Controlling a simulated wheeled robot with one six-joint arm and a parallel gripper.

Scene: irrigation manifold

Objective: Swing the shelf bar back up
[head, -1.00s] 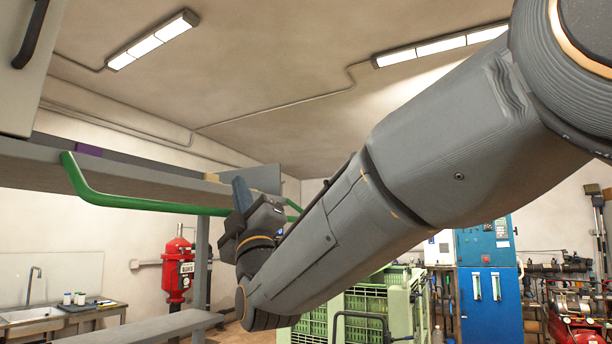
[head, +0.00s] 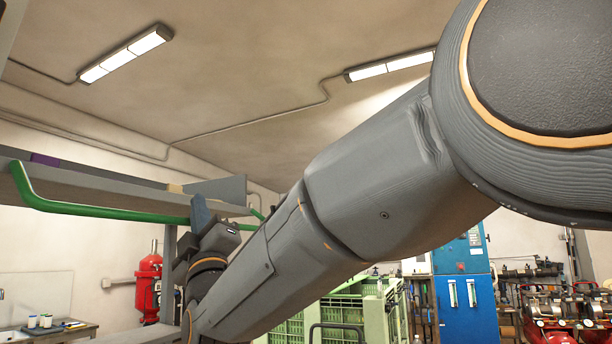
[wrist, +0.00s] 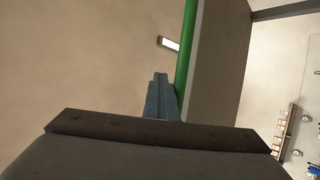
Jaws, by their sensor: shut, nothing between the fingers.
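The green shelf bar (head: 100,211) runs along the front of a grey shelf (head: 110,190) at the upper left of the head view. Its left end bends up to the shelf, and its right part passes behind my gripper (head: 200,212). In the wrist view the bar (wrist: 186,50) stands upright in the picture, close beside the shut fingers of my gripper (wrist: 160,92). The fingers hold nothing. I cannot tell whether they touch the bar.
A purple item (head: 45,159) lies on the shelf. A red tank (head: 148,285) hangs on the wall below. Green crates (head: 345,310) and a blue cabinet (head: 466,305) stand farther back. My arm crosses the middle of the head view.

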